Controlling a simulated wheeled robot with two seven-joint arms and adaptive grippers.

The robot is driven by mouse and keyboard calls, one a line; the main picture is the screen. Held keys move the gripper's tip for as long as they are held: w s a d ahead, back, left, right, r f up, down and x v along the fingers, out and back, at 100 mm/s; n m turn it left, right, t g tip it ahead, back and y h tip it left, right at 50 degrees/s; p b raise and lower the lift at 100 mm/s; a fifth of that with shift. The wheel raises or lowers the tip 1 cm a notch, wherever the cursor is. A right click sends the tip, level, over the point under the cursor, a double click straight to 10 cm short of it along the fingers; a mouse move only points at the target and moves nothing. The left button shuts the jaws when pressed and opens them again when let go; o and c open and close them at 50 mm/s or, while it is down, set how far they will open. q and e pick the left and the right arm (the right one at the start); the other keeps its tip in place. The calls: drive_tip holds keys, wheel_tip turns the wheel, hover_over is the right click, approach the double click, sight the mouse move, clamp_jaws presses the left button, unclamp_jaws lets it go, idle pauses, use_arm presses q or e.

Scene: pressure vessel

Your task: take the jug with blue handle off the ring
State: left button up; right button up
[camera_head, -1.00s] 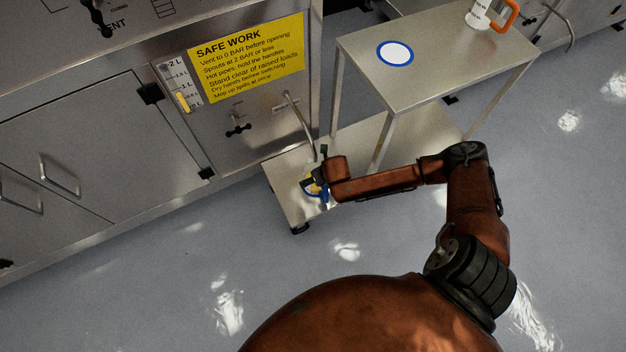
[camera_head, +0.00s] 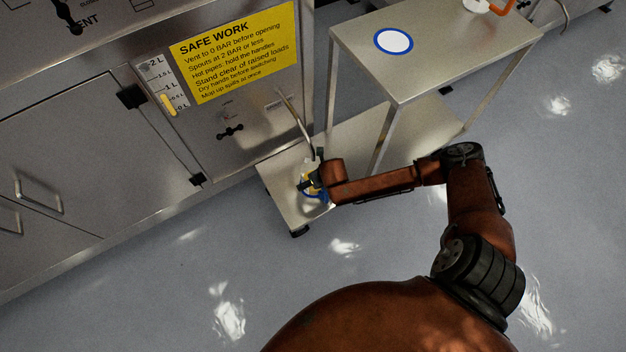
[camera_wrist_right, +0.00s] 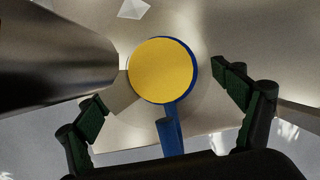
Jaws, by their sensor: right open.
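The jug with the blue handle (camera_wrist_right: 171,138) stands on the lower shelf of a steel trolley. In the right wrist view it is seen from above, with a round yellow top or content (camera_wrist_right: 163,70) inside a blue edge. My right gripper (camera_wrist_right: 165,92) is open, its green-padded fingers apart on either side of the jug and its handle. In the head view my right gripper (camera_head: 319,180) hides most of the jug. I cannot tell whether the fingers touch it. Any ring under the jug is hidden. My left gripper is not in view.
A metal spout pipe (camera_head: 297,122) slants down from the cabinet close to the jug. The trolley's upper shelf (camera_head: 440,50) bears a blue-rimmed white disc (camera_head: 394,41) and a jug with an orange handle (camera_head: 501,6). A trolley leg (camera_head: 384,140) stands near my forearm.

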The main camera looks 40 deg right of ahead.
drive_tip(key=c, duration=1.3)
drive_tip(key=shift+r, duration=0.1)
drive_tip(key=shift+c, duration=0.2)
